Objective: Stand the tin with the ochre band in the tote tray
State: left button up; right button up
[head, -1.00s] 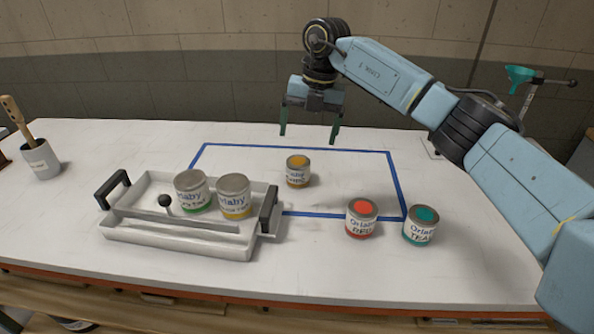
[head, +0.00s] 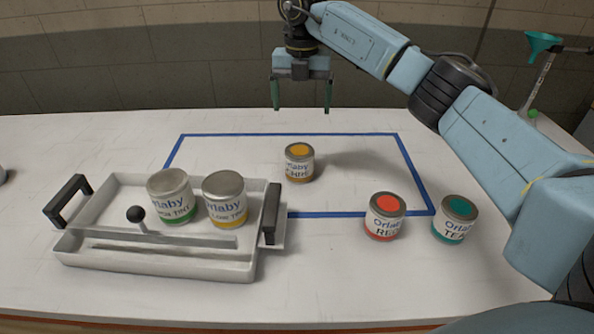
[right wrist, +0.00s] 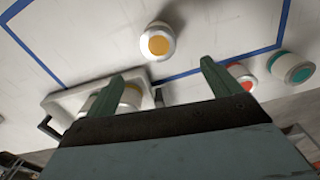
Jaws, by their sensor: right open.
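The tin with the ochre band (head: 299,163) stands upright inside the blue taped outline, with an ochre spot on its lid. It also shows in the right wrist view (right wrist: 157,42), apart from the fingers. The white tote tray (head: 160,256) lies at the left with black handles. It holds two upright tins, one with a green band (head: 171,197) and one with a yellow band (head: 225,200). My right gripper (head: 301,108) is open and empty, above and behind the ochre tin, fingers pointing down. My left gripper is not in view.
A red-banded tin (head: 385,217) and a teal-banded tin (head: 455,220) stand at the right, near the front corner of the blue tape (head: 402,160). A teal funnel on a stand (head: 541,43) is at the back right. The taped area around the ochre tin is clear.

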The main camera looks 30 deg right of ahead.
aim_at(300, 151)
notch_tip(300, 151, down, 11)
jog(key=b, duration=0.3)
jog(key=shift+f, duration=0.1)
jog(key=f, duration=0.2)
jog(key=f+b, duration=0.1)
jog(key=f, duration=0.1)
jog(key=shift+a+f, duration=0.2)
jog(key=shift+f, duration=0.15)
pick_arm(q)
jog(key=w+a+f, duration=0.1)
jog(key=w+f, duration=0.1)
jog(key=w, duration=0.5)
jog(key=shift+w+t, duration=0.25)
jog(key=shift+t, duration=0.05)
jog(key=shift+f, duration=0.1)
pick_arm(e)
jog(key=shift+r, duration=0.15)
jog(key=c, duration=1.3)
